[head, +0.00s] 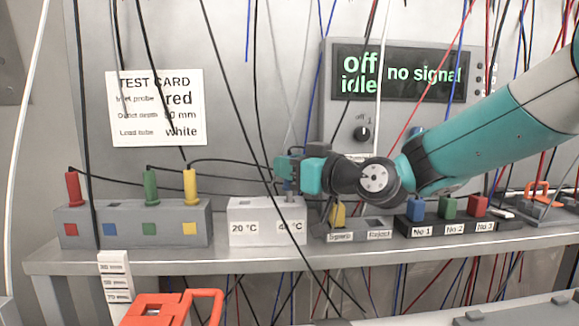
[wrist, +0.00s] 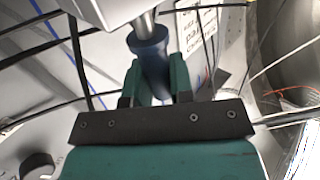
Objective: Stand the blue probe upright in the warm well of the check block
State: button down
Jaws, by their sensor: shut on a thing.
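My gripper (head: 287,168) is shut on the blue probe (wrist: 149,50) above the right part of the white check block (head: 255,225). In the wrist view the probe's blue handle lies between the teal fingers, and its metal shaft runs toward a pale block face at the top. In the head view a little of the blue probe (head: 288,186) shows below the fingers, above the 40 °C side. The block's front reads 20 °C on the left and 40 °C on the right. I cannot tell how far the shaft is in the warm well; its tip is hidden.
A grey rack (head: 130,228) at left holds red, green and yellow probes; its blue-marked place is empty. A tray (head: 358,232) with a yellow piece and a holder (head: 455,228) of coloured blocks stand right. Cables hang across the shelf. The meter (head: 400,85) reads off, idle, no signal.

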jog(key=shift+f+b, duration=1.15)
jog(key=c, duration=0.9)
grip_release()
jog(key=b+v, duration=0.6)
jog(key=v, duration=1.1)
jog(key=shift+s+d+r+b, duration=0.1)
jog(key=shift+s+d+b, duration=0.1)
jog(key=shift+b, duration=0.2)
jog(key=shift+a, duration=0.1)
